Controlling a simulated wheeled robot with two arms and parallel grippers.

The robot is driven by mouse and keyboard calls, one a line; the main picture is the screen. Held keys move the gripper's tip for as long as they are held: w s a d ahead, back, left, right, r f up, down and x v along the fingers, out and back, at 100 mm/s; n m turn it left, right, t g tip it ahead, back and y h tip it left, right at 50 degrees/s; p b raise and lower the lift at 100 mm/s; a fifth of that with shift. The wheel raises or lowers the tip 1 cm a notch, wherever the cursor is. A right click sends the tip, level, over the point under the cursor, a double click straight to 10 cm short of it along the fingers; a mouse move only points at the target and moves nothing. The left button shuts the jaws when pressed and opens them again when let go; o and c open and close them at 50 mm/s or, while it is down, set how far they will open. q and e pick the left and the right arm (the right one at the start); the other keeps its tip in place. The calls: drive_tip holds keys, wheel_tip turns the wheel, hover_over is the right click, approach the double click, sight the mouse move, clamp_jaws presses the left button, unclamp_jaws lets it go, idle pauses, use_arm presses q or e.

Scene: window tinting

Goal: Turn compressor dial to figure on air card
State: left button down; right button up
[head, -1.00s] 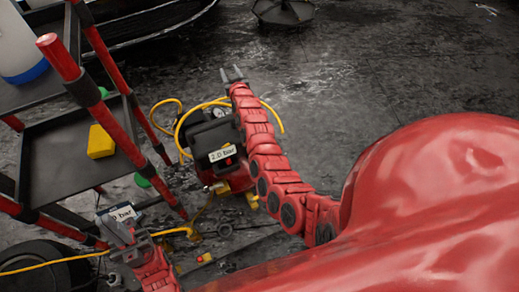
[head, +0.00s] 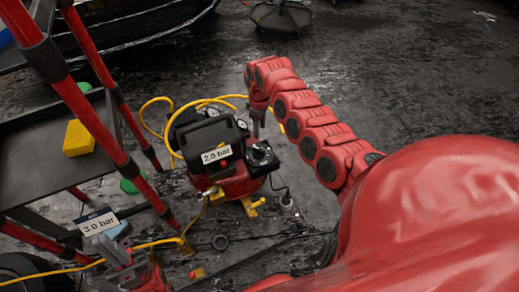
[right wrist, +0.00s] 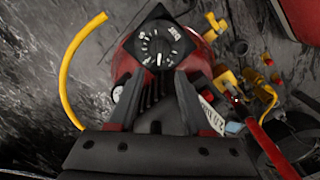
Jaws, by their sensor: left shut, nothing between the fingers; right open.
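The compressor (head: 238,182) is red and black with a label reading 2.0 bar (head: 216,154). Its round black dial (head: 262,153) sits on a dark square plate at its right side; in the right wrist view the dial (right wrist: 158,46) shows white marks and a pointer line. The air card (head: 97,222) reads 3.0 bar at the lower left. My right gripper (head: 257,132) points down just above the dial; in the right wrist view its open fingers (right wrist: 155,76) are short of the dial, nothing between them. My left gripper (head: 128,268) is shut and empty, low at the left, below the card.
A red-and-black shelf cart (head: 30,150) with a yellow block (head: 78,138) stands left of the compressor. A yellow hose (head: 155,101) loops behind the compressor. Yellow fittings and cables lie on the floor around it. Open dark floor (head: 400,80) extends at the upper right.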

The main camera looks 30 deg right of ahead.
sight(259, 149)
wheel_tip(259, 149, down, 12)
drive_tip(key=b, duration=0.4)
drive_tip(key=shift+f, duration=0.25)
clamp_jaws()
